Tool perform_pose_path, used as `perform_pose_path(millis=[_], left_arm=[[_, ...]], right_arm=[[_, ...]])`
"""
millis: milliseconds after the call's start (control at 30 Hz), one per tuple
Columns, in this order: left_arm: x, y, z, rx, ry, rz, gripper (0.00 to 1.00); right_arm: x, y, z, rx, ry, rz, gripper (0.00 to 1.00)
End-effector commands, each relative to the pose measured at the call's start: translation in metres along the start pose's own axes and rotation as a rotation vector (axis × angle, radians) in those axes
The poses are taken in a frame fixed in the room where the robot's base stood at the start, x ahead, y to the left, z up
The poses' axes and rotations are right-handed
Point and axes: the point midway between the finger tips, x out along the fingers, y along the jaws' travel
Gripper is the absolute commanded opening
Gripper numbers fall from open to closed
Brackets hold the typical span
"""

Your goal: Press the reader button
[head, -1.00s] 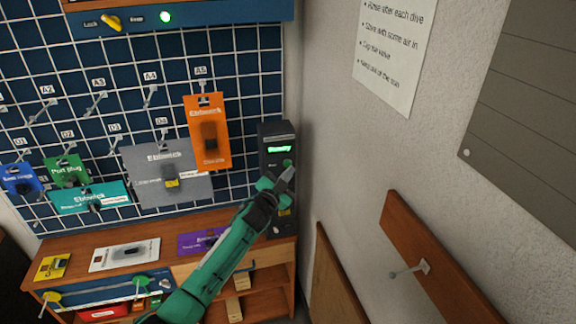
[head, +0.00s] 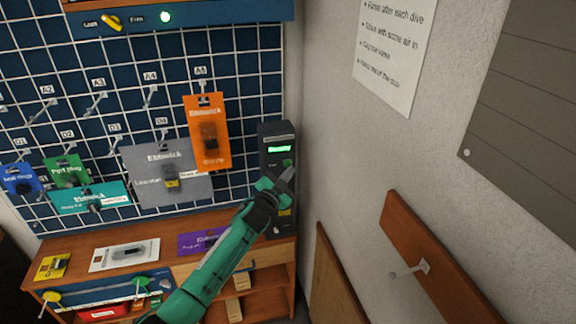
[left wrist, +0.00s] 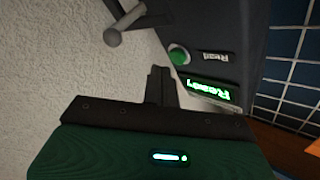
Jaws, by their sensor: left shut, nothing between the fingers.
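The reader is a dark upright box (head: 276,140) at the right edge of the pegboard, with a lit green display (head: 279,149). Its round green button (left wrist: 179,55) shows in the left wrist view beside a small "Read" label. The button also shows in the head view (head: 287,162), just above my fingertips. My left gripper (head: 287,176) is shut and empty in front of the reader. In the left wrist view its fingers (left wrist: 160,72) end close to the button, apart from it in the picture; the exact gap is unclear. My right gripper is out of view.
An orange package (head: 208,132) hangs left of the reader, and a grey one (head: 160,185) farther left. A wooden bench (head: 190,228) with cards stands below. The pale wall (head: 335,150) is close on the right. A grey peg (left wrist: 113,38) shows in the left wrist view.

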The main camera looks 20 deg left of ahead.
Motion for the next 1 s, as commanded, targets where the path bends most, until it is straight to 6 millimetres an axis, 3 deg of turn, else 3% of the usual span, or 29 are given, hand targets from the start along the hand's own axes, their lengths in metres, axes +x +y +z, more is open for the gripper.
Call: perform_pose_path(millis=[1000], left_arm=[[0.0085,-0.0061,0.0065,0.0,0.0,0.0,0.0]], right_arm=[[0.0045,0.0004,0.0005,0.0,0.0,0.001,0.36]])
